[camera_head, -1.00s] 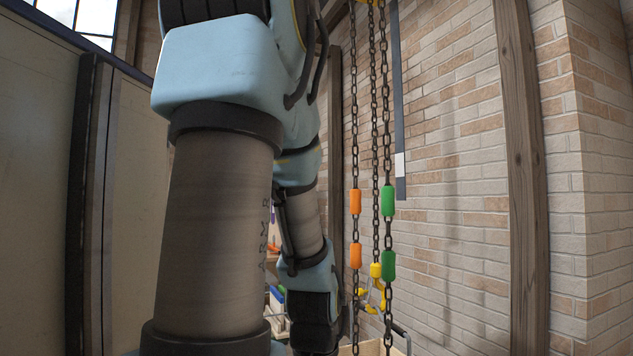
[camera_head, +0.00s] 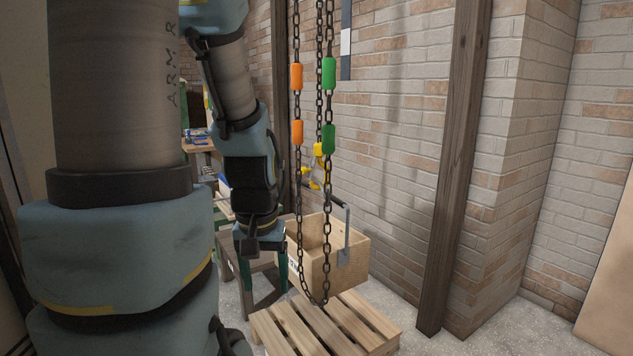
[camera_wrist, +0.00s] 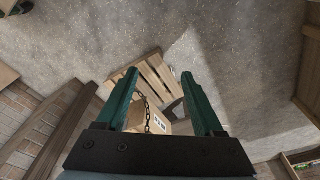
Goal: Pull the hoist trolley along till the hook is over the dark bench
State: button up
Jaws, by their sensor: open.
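The hoist's yellow hook (camera_head: 314,181) hangs on a dark chain beneath a yellow block, above and behind the wooden crate. A looped hand chain (camera_head: 299,200) hangs in front, with orange markers (camera_head: 297,132) on one strand and green markers (camera_head: 329,138) on the other. The trolley is above the picture. My gripper (camera_head: 264,284) is open and empty, pointing down, left of the loop's bottom. In the wrist view, the chain (camera_wrist: 147,115) shows between my open fingers (camera_wrist: 158,78); its depth is unclear. A dark grey-brown bench (camera_head: 262,290) stands behind my gripper, partly hidden; I cannot tell whether it is the task's bench.
A wooden crate (camera_head: 352,262) with a metal handle stands behind the chain loop. A slatted pallet (camera_head: 347,322) lies on the floor in front. A wooden post (camera_head: 455,170) and brick wall (camera_head: 400,120) bound the right. The floor (camera_head: 485,335) at lower right is clear.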

jog(key=shift+c, duration=0.3)
